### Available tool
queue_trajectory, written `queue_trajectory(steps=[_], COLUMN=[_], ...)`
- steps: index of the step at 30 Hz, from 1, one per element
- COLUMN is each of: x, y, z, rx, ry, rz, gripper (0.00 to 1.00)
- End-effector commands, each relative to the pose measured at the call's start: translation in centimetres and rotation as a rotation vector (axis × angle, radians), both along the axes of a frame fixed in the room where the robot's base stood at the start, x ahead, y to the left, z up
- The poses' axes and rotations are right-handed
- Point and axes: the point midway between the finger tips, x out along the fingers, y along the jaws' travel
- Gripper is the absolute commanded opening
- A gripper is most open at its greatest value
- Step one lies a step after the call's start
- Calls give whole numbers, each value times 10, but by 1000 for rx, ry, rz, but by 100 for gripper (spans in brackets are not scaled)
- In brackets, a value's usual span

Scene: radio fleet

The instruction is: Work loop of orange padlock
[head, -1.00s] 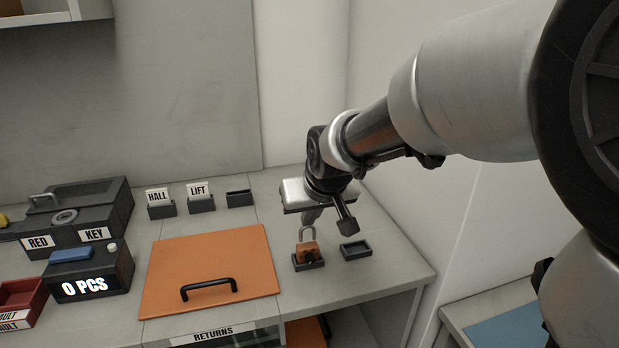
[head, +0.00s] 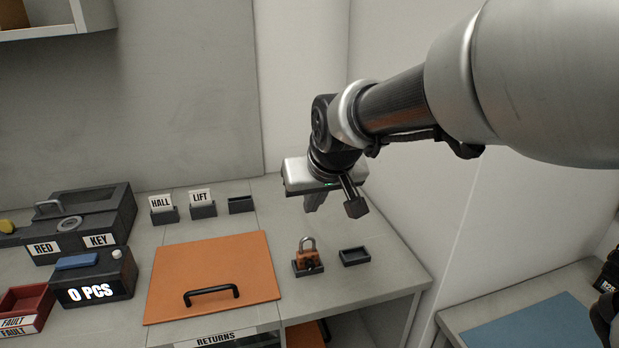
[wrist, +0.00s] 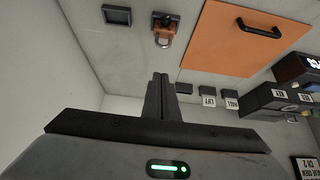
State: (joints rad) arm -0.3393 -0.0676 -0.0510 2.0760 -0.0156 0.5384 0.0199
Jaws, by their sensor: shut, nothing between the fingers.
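The orange padlock (head: 307,258) stands in a small dark holder (head: 308,272) on the worktop, right of the orange panel. Its grey loop (head: 307,241) points up and sits low over the body. In the wrist view the padlock (wrist: 164,26) is at the top middle, with its loop (wrist: 164,41) towards my fingers. My gripper (head: 312,207) is above and behind the padlock, clear of the loop. In the wrist view my gripper (wrist: 160,78) shows its two fingers together with nothing between them.
An empty dark tray (head: 354,257) sits just right of the padlock. The orange panel (head: 212,278) with a black handle lies to the left. HALL and LIFT card holders (head: 202,211) stand behind. A wall bounds the right side.

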Motion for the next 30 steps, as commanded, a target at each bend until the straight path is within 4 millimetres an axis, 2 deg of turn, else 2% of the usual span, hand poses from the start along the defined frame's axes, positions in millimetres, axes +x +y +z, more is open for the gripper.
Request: queue_trajectory(steps=[1,3,7,20,23,26,29,30], x=[-6,-12,-21,-26,-30,-52,-92,-111], y=[-2,-3,-6,-7,-13,-35,-70,-83], z=[11,21,34,40,47,70,100,109], rx=[1,1,0,-1,0,-1,-2,-3], ry=[-4,-3,-2,0,1,9,28,37], rz=[0,0,1,1,-8,-44,-106,-133], gripper=[0,0,0,0,0,0,0,0])
